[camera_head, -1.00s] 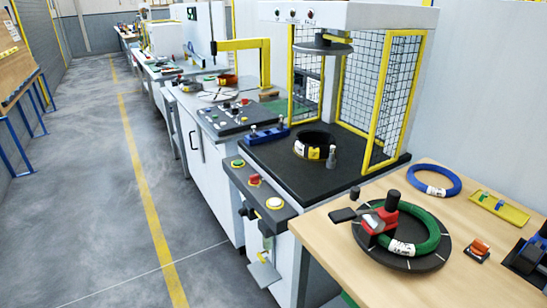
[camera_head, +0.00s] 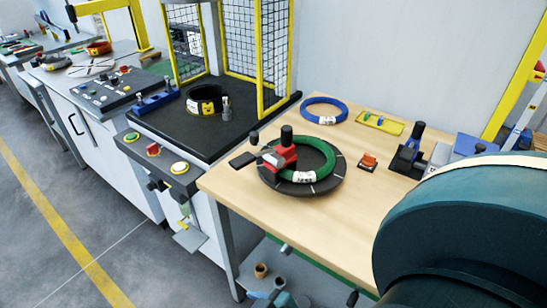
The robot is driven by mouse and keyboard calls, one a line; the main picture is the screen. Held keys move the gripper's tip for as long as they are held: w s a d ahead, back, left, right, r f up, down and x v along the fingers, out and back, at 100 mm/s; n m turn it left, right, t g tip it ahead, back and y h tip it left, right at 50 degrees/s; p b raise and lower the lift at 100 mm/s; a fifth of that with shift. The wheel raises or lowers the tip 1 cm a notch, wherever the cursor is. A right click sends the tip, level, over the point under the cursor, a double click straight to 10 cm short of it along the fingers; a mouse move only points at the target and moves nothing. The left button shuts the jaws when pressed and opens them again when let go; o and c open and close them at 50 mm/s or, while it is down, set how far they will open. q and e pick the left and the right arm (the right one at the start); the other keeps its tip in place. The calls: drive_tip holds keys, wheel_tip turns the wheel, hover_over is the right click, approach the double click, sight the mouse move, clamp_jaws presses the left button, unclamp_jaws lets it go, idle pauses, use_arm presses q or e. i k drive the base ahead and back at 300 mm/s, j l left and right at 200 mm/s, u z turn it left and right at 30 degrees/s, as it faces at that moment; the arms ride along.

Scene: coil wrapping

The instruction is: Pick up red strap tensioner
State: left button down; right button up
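The red strap tensioner (camera_head: 284,155) with a black knob and a dark handle sits at the left side of a green coil (camera_head: 318,158). The coil lies on a round black turntable (camera_head: 302,186) on the wooden table. The tensioner appears to rest against or over the coil; its exact contact is hard to tell. Neither of my grippers shows in the head view.
A blue coil (camera_head: 325,112), a yellow tray (camera_head: 380,122), a small orange-red item (camera_head: 369,161) and a dark blue-black tool (camera_head: 409,150) lie on the wooden table (camera_head: 340,220). A large dark teal rounded body (camera_head: 470,240) fills the lower right. A caged press platform (camera_head: 190,128) stands left.

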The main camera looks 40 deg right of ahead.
sight(285, 156)
drive_tip(key=i+j, duration=0.15)
drive_tip(key=j, duration=0.15)
drive_tip(key=i+j, duration=0.2)
drive_tip(key=j+z, duration=0.2)
drive_tip(key=z, duration=1.2)
drive_tip(key=i+j, duration=0.05)
